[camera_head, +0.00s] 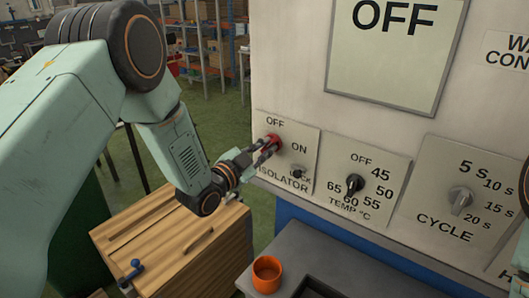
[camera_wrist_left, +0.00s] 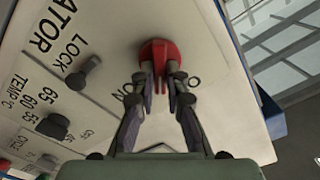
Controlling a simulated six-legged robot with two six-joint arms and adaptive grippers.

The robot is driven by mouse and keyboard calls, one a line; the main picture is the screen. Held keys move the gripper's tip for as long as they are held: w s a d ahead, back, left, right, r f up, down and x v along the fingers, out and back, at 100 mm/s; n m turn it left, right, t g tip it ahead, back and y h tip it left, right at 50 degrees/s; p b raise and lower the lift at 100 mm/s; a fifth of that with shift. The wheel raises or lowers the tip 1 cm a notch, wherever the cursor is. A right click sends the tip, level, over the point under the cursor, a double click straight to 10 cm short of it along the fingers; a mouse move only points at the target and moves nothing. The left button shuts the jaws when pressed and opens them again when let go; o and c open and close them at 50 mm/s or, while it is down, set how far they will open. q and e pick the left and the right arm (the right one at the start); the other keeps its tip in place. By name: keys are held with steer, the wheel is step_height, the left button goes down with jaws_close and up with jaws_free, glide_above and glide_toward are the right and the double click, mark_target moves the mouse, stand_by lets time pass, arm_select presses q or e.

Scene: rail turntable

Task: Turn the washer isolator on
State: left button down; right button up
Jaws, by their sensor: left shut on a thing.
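The red isolator knob (camera_head: 272,142) sits on the isolator plate (camera_head: 310,140) at the left of the panel, with OFF, ON and LOCK marked around it. My left gripper (camera_head: 262,150) is shut on the red knob. In the left wrist view the red knob (camera_wrist_left: 158,62) is between the fingertips of the left gripper (camera_wrist_left: 161,82). A small dark lock knob (camera_head: 298,172) is below and right of it. The display (camera_head: 392,60) above reads OFF. Which mark the red knob points to cannot be told. My right gripper is not in view.
A dark temperature knob (camera_head: 354,184) and a grey cycle knob (camera_head: 460,198) are on the panel to the right. Below stand a wooden cabinet (camera_head: 160,235) with a blue handle and a grey ledge (camera_head: 310,255) with an orange cup (camera_head: 267,274). Shelves (camera_head: 210,45) are far behind.

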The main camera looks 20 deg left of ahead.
arm_select(q)
steer(key=m+b, duration=0.1)
steer(key=m, duration=0.2)
steer(key=m+b, duration=0.2)
steer(key=m, duration=0.2)
steer(key=m+b, duration=0.1)
steer(key=m, duration=0.2)
steer(key=shift+s+d+f+b, duration=0.1)
steer(key=shift+d+f+b, duration=0.05)
steer(key=shift+f+b, duration=0.2)
steer(key=shift+f+m, duration=0.1)
steer(key=shift+m, duration=0.3)
steer(key=c, duration=1.8)
jaws_free()
steer(key=o, duration=0.4)
steer(key=shift+s+r, duration=0.15)
steer(key=shift+r, duration=0.05)
